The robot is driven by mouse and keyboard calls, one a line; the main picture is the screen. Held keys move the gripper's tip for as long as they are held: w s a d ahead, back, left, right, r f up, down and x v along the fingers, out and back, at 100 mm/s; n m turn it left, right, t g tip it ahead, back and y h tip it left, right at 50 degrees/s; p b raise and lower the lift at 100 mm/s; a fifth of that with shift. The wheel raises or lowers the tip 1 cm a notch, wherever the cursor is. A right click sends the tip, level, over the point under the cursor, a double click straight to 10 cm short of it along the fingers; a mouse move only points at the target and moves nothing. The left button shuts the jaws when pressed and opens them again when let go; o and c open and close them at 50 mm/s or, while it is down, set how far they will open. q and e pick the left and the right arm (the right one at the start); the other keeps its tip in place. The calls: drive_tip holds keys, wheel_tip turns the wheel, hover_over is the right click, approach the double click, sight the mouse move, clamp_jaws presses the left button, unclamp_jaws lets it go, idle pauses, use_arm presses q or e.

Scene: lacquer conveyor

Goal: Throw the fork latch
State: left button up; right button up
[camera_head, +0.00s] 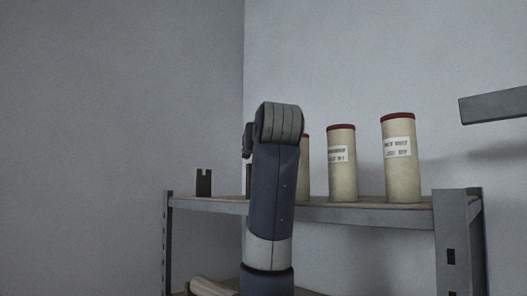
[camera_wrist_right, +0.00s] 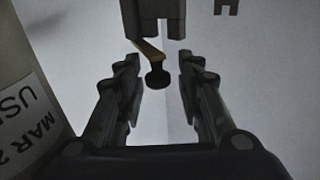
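The fork latch shows at the top of the right wrist view. A brown-grey forked block (camera_wrist_right: 155,12) has a brass lever (camera_wrist_right: 149,49) beside it, ending in a round dark knob (camera_wrist_right: 156,77). A second, smaller notched fork (camera_wrist_right: 227,5) is to the right of it. My right gripper (camera_wrist_right: 160,60) is open, with the knob in the gap between its fingers in the picture; I see no contact. In the head view one notched fork (camera_head: 204,183) stands upright at the shelf's left end. My arm hides the lever and the gripper there. My left gripper is not in view.
Cream cylinders with red tops (camera_head: 342,165) (camera_head: 398,160) stand on the shelf (camera_head: 350,212), right of my arm. A labelled cylinder (camera_wrist_right: 22,60) is close to the left finger in the wrist view. A grey beam (camera_head: 495,104) juts in at the right.

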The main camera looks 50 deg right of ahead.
drive_tip(key=shift+w+a+f, duration=0.1)
drive_tip(key=shift+w+a, duration=0.2)
drive_tip(key=shift+w, duration=0.05)
drive_tip(key=shift+s, duration=0.55)
drive_tip(key=v, duration=1.1)
drive_tip(key=shift+w+a, duration=0.2)
drive_tip(key=shift+a, duration=0.15)
